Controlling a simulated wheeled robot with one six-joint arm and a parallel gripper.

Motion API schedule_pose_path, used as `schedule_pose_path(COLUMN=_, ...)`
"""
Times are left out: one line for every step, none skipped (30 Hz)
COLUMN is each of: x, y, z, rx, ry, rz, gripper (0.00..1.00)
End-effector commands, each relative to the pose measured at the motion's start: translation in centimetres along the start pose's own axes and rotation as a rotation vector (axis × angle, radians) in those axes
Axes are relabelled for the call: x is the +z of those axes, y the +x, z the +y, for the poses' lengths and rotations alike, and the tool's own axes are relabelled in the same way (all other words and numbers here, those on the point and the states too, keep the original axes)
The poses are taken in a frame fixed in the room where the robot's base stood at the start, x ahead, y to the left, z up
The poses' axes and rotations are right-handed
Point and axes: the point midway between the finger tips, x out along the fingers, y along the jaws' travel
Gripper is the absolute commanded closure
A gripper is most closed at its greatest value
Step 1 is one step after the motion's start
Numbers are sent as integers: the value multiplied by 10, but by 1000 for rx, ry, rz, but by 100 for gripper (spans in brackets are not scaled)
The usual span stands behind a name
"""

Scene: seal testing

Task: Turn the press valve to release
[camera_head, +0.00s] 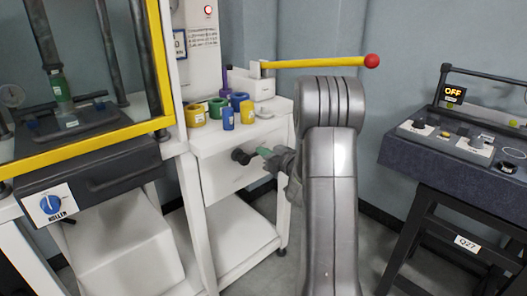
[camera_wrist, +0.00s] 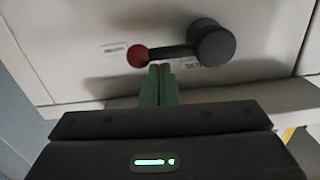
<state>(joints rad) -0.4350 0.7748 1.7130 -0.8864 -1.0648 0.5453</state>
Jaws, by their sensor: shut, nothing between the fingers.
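The press valve is a dark round knob (camera_wrist: 213,44) with a short dark lever ending in a red ball (camera_wrist: 138,56). It sits on the front of a white cabinet, and its dark knob also shows in the head view (camera_head: 240,156). My gripper (camera_head: 264,152) is to the right of the knob in the head view. In the wrist view its green fingers (camera_wrist: 160,68) are together and empty, just below the lever beside the red ball. I cannot tell whether they touch it. Small labels near the valve are only partly readable.
A yellow lever with a red end (camera_head: 320,62) extends above my arm from a white unit on the bench. Coloured cylinders (camera_head: 195,116) stand on the bench top. A yellow-framed press (camera_head: 90,145) is left; a dark table with an OFF display (camera_head: 455,93) is right.

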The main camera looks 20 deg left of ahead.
Motion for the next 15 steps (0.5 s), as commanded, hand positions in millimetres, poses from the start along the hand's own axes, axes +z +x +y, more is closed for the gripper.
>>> schedule_pose_path(x=0, y=0, z=0, rx=0, ry=6, rz=0, gripper=100)
schedule_pose_path(x=0, y=0, z=0, rx=0, ry=9, rz=0, gripper=100)
schedule_pose_path(x=1, y=0, z=0, rx=-1, ry=15, rz=0, gripper=100)
schedule_pose_path(x=1, y=0, z=1, rx=-1, ry=20, rz=0, gripper=100)
schedule_pose_path(x=1, y=0, z=1, rx=-1, ry=25, rz=0, gripper=100)
schedule_pose_path(x=2, y=0, z=1, rx=-1, ry=31, rz=-1, gripper=100)
schedule_pose_path(x=2, y=0, z=1, rx=-2, ry=36, rz=-1, gripper=100)
schedule_pose_path(x=2, y=0, z=1, rx=-2, ry=41, rz=-1, gripper=100)
schedule_pose_path(x=3, y=0, z=1, rx=-2, ry=49, rz=-1, gripper=100)
schedule_pose_path(x=3, y=0, z=1, rx=-3, ry=56, rz=-1, gripper=100)
schedule_pose_path(x=4, y=0, z=2, rx=-3, ry=65, rz=-1, gripper=100)
schedule_pose_path(x=4, y=0, z=2, rx=-3, ry=79, rz=-1, gripper=100)
schedule_pose_path(x=5, y=0, z=2, rx=-4, ry=90, rz=-1, gripper=100)
schedule_pose_path(x=5, y=0, z=2, rx=-5, ry=103, rz=-2, gripper=100)
schedule_pose_path(x=7, y=0, z=3, rx=-5, ry=124, rz=-2, gripper=100)
